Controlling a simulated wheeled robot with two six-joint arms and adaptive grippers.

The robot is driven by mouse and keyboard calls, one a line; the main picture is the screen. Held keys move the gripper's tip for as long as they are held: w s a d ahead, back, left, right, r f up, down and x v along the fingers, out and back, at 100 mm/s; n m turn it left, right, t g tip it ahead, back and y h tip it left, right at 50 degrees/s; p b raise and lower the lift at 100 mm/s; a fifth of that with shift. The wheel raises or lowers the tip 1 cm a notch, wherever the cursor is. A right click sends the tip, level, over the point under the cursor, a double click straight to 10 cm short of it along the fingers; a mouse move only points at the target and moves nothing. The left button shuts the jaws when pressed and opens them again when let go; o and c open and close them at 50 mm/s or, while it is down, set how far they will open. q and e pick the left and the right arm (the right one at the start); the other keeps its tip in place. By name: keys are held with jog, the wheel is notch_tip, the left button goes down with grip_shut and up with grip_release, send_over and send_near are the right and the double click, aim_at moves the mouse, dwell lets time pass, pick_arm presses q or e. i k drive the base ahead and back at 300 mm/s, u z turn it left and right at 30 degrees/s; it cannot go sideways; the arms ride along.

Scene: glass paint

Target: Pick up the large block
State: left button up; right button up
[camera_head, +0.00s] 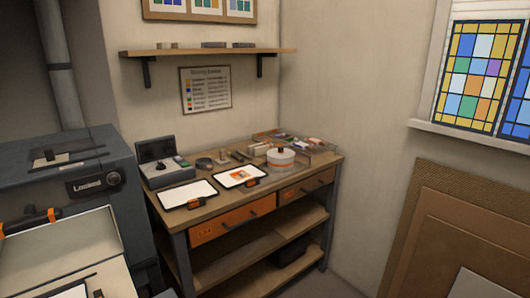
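I cannot pick out one thing as the large block for certain. Several small block-like items sit on the workbench (207,211) around a tan piece (259,149), beside a round white pot (281,158) with a dark knob. Flat dark pieces (213,44) also lie on the wall shelf (180,51). All are too small to make out well. Neither of my grippers is in view.
A grey device (168,172) and two clipboards, left (188,194) and right (240,176), lie on the bench. A clear tray (318,146) is at its right end. A grey kiln-like unit (100,190) stands at left. Brown boards (455,245) lean at right.

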aim_at(262, 150)
jog(key=z, duration=0.95)
jog(key=i, duration=1.9)
jog(key=u, duration=1.7)
jog(key=i, duration=0.9)
jog(key=z, duration=1.3)
